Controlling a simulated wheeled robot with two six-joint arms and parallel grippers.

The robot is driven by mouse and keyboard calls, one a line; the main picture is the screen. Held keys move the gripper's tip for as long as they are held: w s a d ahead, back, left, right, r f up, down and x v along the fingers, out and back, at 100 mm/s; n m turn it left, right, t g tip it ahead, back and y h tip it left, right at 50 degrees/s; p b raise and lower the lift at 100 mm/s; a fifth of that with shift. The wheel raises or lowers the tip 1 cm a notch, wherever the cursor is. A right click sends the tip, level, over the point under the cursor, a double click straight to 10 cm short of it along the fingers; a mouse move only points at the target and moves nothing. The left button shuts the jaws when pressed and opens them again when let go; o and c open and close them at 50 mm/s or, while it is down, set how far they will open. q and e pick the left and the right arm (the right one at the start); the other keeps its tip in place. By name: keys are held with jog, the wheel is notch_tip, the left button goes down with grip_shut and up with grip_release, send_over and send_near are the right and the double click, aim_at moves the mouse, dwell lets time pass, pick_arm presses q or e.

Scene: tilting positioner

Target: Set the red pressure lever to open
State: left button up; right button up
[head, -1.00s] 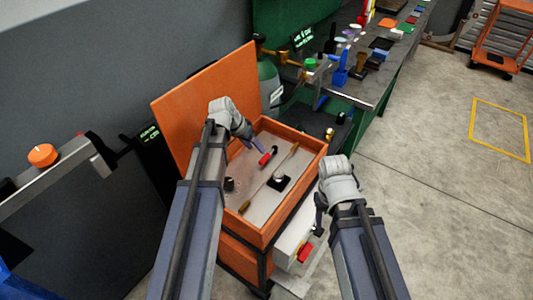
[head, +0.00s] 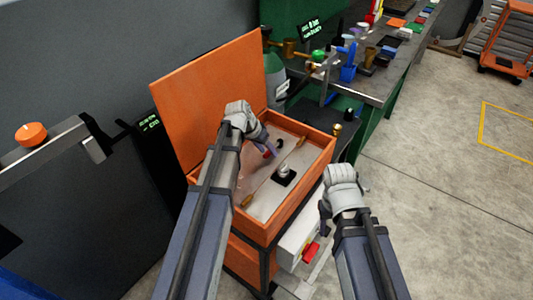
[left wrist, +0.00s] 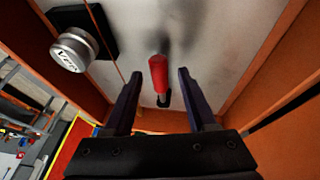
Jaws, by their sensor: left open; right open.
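The red pressure lever (left wrist: 158,75) stands up from a metal panel (left wrist: 215,30) inside an orange box (head: 210,95). In the left wrist view it lies between the two dark fingers of my left gripper (left wrist: 158,85), with a gap on each side. My left gripper (head: 269,147) is open over the panel in the head view and hides most of the lever. My right gripper (head: 324,208) is open and empty, outside the box at its right. Its fingers are partly hidden.
A silver knob (left wrist: 72,50) on a black plate sits beside the lever. The box walls enclose the panel, with the raised orange lid behind. A red piece (head: 311,252) is on the box's outer right side. A bench (head: 375,85) with tools stands behind; open floor lies right.

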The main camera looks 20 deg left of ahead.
pick_arm(q)
grip_shut()
dwell(0.4)
dwell(1.0)
